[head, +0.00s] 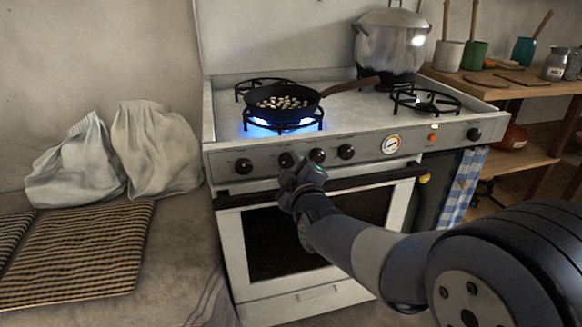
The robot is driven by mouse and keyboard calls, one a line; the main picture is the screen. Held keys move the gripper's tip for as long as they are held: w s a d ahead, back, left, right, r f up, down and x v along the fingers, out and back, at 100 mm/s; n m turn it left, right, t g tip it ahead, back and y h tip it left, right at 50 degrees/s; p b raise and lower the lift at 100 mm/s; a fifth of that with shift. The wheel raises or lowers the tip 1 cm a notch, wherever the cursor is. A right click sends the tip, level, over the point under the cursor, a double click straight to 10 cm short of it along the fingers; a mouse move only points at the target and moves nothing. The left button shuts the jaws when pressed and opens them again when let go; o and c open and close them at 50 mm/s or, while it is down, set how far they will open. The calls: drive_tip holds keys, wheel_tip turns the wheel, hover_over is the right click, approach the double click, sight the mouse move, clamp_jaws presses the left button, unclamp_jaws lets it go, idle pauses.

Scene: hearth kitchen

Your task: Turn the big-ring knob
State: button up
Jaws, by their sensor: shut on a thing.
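A white stove (215,165) has a grey front panel with several black knobs. My gripper (292,165) is at the panel, shut on the second knob from the left (286,159); the jaws partly hide it. Other knobs sit to its left (243,166) and right (317,156), (346,152), and one at the far right (473,134). I cannot read any labels to tell which is the big-ring knob. Blue flame (262,123) burns on the front left ring, under a black pan (312,98) holding small pale pieces.
The oven door handle (380,179) runs just below the knobs. A large steel pot (392,42) stands at the back right, and the front right ring (426,100) is bare. White sacks (160,150) sit left; a wooden shelf (490,92) with cups stands right.

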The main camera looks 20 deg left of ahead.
idle(0.4)
drive_tip(key=o, duration=1)
drive_tip(key=p+v, duration=0.2)
drive_tip(key=v, duration=0.9)
drive_tip(key=shift+w+a, duration=0.15)
drive_tip(key=shift+a, duration=0.05)
drive_tip(key=b+x, duration=0.2)
drive_tip(key=x, duration=0.8)
drive_tip(key=shift+w+a, duration=0.1)
drive_tip(key=shift+w, duration=0.2)
drive_tip(key=shift+s, duration=0.1)
